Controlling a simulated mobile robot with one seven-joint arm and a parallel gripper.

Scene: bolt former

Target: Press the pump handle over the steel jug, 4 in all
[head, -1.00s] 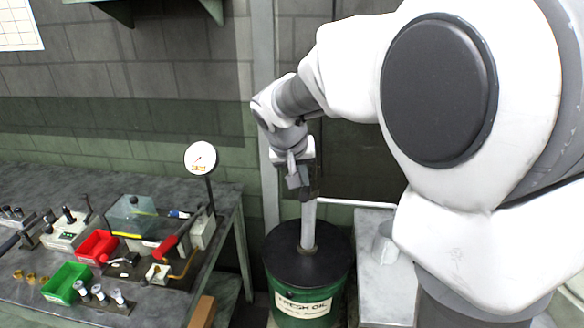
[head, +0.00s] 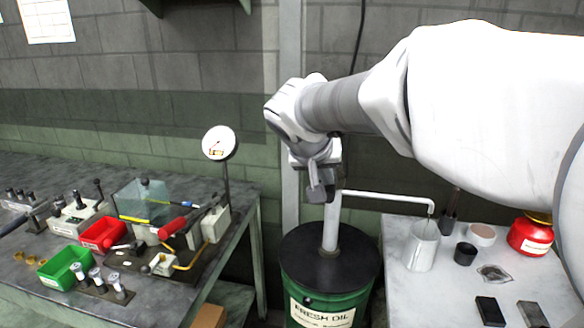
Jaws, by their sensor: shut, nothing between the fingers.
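A green drum (head: 325,300) labelled "FRESH OIL" stands on the floor between two benches, with a dark lid (head: 312,260). A grey pump column (head: 332,228) rises from the lid, and a white spout pipe (head: 385,196) runs right from it. The pipe's bent end is above the steel jug (head: 422,248), which stands upright on the right bench. My gripper (head: 321,192) is shut and empty, pointing down at the top of the pump column. The pump handle is hidden behind my gripper and wrist; I cannot tell whether they touch.
The right bench (head: 450,285) holds a dark cup (head: 465,253), a round tin (head: 481,235), a red container (head: 532,235) and dark blocks. The left bench (head: 150,310) holds a dial gauge (head: 219,143), a red bin (head: 103,235) and a green bin (head: 66,268). My arm crosses the upper right.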

